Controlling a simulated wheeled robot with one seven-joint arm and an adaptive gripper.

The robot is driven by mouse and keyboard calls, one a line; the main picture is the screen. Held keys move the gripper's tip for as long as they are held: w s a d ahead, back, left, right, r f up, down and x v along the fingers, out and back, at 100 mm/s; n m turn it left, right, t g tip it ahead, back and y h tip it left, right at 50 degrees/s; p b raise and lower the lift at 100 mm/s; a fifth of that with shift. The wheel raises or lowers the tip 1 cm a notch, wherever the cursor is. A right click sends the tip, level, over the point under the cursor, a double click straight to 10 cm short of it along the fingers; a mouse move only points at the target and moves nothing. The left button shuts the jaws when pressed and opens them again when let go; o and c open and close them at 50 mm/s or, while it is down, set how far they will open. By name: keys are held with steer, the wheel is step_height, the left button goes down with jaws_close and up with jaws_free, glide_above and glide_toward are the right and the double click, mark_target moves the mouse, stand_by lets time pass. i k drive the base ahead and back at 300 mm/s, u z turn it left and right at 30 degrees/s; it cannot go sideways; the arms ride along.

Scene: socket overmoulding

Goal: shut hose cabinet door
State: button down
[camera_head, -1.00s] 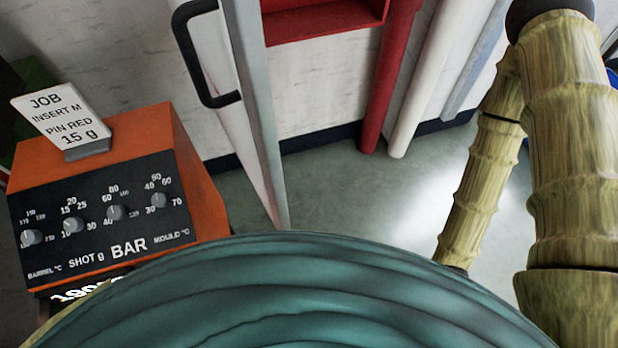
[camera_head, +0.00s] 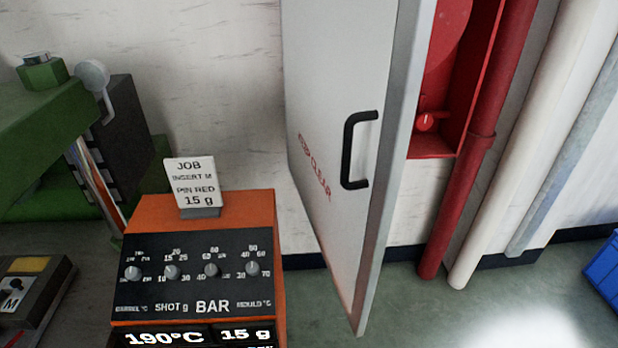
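The hose cabinet door (camera_head: 335,110) stands open, a tall pale grey panel seen at a steep angle, with red lettering on its face. A black bar handle (camera_head: 349,150) is fixed near its free edge. Behind it to the right is the red hose cabinet (camera_head: 472,75), with part of a red round reel and a red valve knob (camera_head: 427,121) showing inside. My gripper is not in view.
An orange control box (camera_head: 205,207) with dials and a job card (camera_head: 195,186) stands left of the door. A red pipe (camera_head: 482,150) and white pipe (camera_head: 520,150) rise right of the cabinet. A blue crate (camera_head: 605,272) is at the right edge. Green floor (camera_head: 420,320) lies open in front.

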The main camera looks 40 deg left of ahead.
mark_target(353, 71)
steer(key=k, duration=1.6)
steer(key=u, duration=1.05)
